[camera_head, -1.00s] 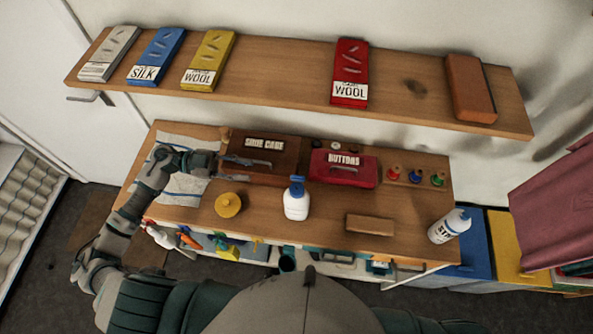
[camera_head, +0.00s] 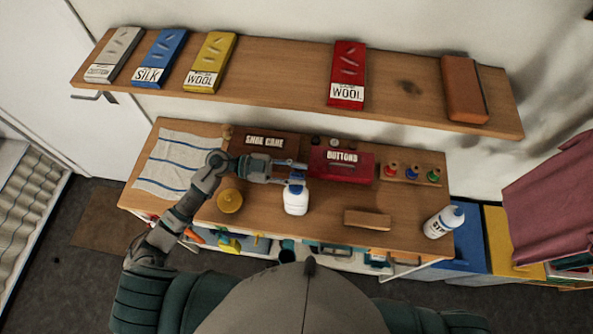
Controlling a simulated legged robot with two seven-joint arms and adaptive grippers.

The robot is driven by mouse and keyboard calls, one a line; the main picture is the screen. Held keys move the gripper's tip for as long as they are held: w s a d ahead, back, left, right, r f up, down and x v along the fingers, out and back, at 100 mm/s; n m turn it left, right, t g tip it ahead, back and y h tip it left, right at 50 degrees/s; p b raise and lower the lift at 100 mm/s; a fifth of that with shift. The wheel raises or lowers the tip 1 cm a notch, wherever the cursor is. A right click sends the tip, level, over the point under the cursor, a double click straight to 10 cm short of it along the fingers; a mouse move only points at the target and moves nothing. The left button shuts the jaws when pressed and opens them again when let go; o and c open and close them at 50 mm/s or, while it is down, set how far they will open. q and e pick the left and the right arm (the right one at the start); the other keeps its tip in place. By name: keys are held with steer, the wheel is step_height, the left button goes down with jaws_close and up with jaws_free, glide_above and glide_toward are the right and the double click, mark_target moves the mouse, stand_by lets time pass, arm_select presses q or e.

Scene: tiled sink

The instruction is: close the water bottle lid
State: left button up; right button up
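The white water bottle (camera_head: 296,203) stands upright on the wooden table, near the middle. Its blue lid (camera_head: 296,187) is partly hidden by my gripper, and I cannot tell whether it is open or shut. My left gripper (camera_head: 297,172) reaches in from the left at the top of the bottle. Its two fingers look parted, one behind the other, close to the lid; I cannot tell if they touch it. My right gripper is not in view.
A yellow round container (camera_head: 230,201) sits left of the bottle, and a wooden block (camera_head: 367,220) right of it. The brown case (camera_head: 268,142) and red buttons box (camera_head: 340,167) stand behind. Another white bottle (camera_head: 440,225) is at the right edge. A shelf (camera_head: 290,70) hangs above.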

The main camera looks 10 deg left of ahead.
mark_target(295, 191)
arm_select(q)
jaws_close()
steer(key=shift+s+m, duration=0.2)
steer(key=shift+m, duration=0.2)
stand_by(0.4)
steer(key=shift+s+f+m, duration=0.25)
steer(key=shift+s+m, duration=0.15)
steer(key=shift+m, duration=0.5)
steer(key=shift+s+f+m+b, duration=0.35)
steer(key=shift+s+m, duration=0.1)
steer(key=shift+m, duration=0.65)
steer(key=shift+s+f+m+b, duration=0.3)
steer(key=shift+s+m, duration=0.1)
steer(key=shift+m, duration=0.7)
jaws_free()
steer(key=shift+r, duration=0.1)
